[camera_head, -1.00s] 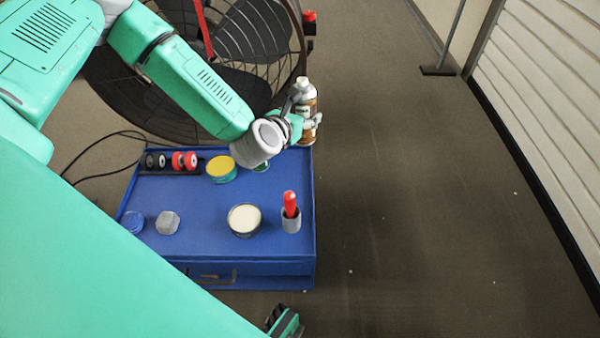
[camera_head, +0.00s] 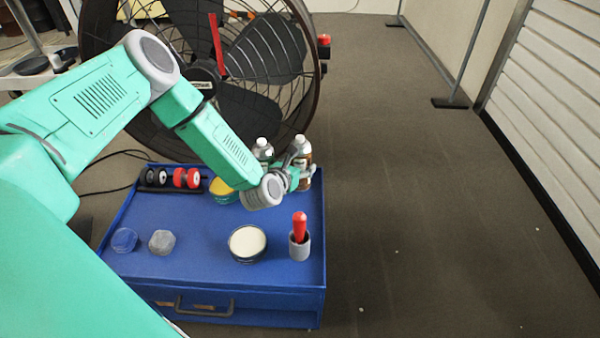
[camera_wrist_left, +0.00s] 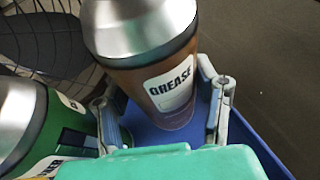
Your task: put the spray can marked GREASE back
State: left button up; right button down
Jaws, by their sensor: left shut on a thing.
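The brown spray can marked GREASE (camera_head: 303,157) has a silver top and stands upright at the far right corner of the blue cabinet top (camera_head: 200,240). In the left wrist view the GREASE can (camera_wrist_left: 165,75) sits between the two fingers of my left gripper (camera_wrist_left: 165,110), over the blue surface. My left gripper (camera_head: 297,172) is shut on it. Whether its base touches the surface is hard to tell. A green can (camera_head: 262,150) stands just left of it, and shows in the left wrist view (camera_wrist_left: 40,130) close to the left finger. My right gripper is not in view.
A large fan (camera_head: 245,70) stands behind the cabinet. On the top are a yellow-lidded tin (camera_head: 222,188), red and black rollers (camera_head: 186,177), a round cream-filled tin (camera_head: 247,242), a red-handled tool in a grey cup (camera_head: 300,230) and two small pieces at left. Floor at right is clear.

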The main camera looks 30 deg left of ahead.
pick_arm(q)
jog(key=shift+a+f, duration=0.15)
jog(key=shift+f, duration=0.55)
jog(key=shift+a, duration=0.1)
jog(key=shift+c, duration=0.6)
jog(key=shift+r, duration=0.1)
jog(key=o, duration=1.4)
jog(key=shift+d, duration=0.35)
jog(key=shift+d+r, duration=0.15)
jog(key=shift+d, duration=0.05)
jog(key=shift+s+a, duration=0.15)
jog(key=p+v, duration=0.4)
jog(key=v, duration=0.7)
jog(key=shift+s+a, duration=0.1)
jog(key=shift+s, duration=0.3)
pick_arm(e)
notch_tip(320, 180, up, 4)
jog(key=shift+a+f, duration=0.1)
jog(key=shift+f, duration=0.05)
